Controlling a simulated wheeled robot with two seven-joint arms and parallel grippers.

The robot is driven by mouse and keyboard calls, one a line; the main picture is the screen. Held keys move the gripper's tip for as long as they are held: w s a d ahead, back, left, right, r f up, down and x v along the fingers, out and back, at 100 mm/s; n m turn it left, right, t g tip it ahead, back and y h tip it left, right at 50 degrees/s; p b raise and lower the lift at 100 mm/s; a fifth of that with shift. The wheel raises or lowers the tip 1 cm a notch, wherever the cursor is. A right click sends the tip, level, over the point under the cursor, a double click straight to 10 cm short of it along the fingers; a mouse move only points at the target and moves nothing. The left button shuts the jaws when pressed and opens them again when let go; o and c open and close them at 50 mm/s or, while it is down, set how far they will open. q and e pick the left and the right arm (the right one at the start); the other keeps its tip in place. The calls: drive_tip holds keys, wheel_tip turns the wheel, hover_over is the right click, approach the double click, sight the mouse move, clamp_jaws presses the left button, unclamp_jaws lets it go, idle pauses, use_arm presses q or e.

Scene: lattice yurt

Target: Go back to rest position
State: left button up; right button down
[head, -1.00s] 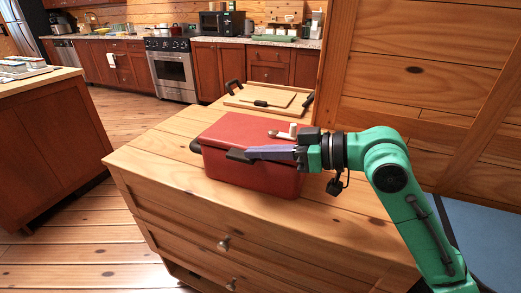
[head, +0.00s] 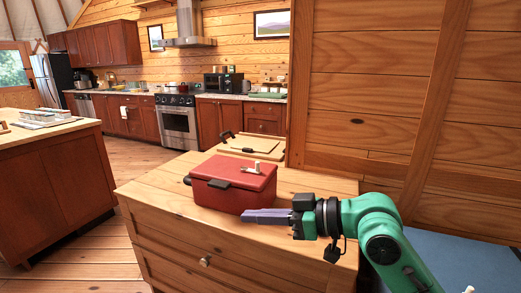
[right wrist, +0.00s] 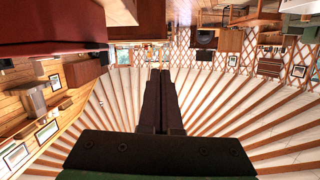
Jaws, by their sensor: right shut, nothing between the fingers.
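My right gripper (head: 268,216) is in the lower middle of the head view, in front of the red box, with its fingers pointing left. Its fingers are shut together and hold nothing; they also show shut in the right wrist view (right wrist: 158,100). The red lidded box (head: 235,185) stands closed on the wooden drawer cabinet (head: 160,198), with a pale handle on its lid. Whether the fingers touch the box front, I cannot tell. A red surface fills the upper left of the right wrist view (right wrist: 50,28). My left gripper is in no view.
A tray with a board (head: 252,147) lies behind the box on the cabinet. A wooden wall (head: 375,100) rises behind right. A kitchen island (head: 50,180) stands at left, with open floor between it and the cabinet. The stove (head: 178,122) and counters are far back.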

drive_tip(key=s+d+f+m+t+h, duration=0.1)
drive_tip(key=s+d+f+m+h, duration=0.3)
drive_tip(key=f, duration=0.7)
drive_tip(key=w+d+f+m+t+h, duration=0.1)
drive_tip(key=d+f+m+h, duration=0.15)
drive_tip(key=d+f, duration=0.6)
drive_tip(key=s+d+f+m+g+h, duration=0.4)
drive_tip(key=s+d+f+h, duration=0.55)
drive_tip(key=s+f, duration=0.6)
wheel_tip(320, 180, down, 11)
drive_tip(key=d+y+p, duration=0.1)
drive_tip(key=y+p, duration=0.1)
drive_tip(key=p, duration=0.2)
use_arm(q)
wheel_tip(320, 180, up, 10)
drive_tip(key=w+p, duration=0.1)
drive_tip(key=p, duration=0.5)
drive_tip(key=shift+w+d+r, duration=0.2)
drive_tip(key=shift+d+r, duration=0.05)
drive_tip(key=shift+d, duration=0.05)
use_arm(e)
drive_tip(key=s+d+f+g, duration=0.1)
drive_tip(key=s+f, duration=0.6)
drive_tip(key=s, duration=0.2)
drive_tip(key=s+d+f+g, duration=0.1)
drive_tip(key=s+d+f, duration=0.1)
drive_tip(key=s+f, duration=0.6)
drive_tip(key=shift+s+d, duration=0.3)
drive_tip(key=shift+s, duration=0.7)
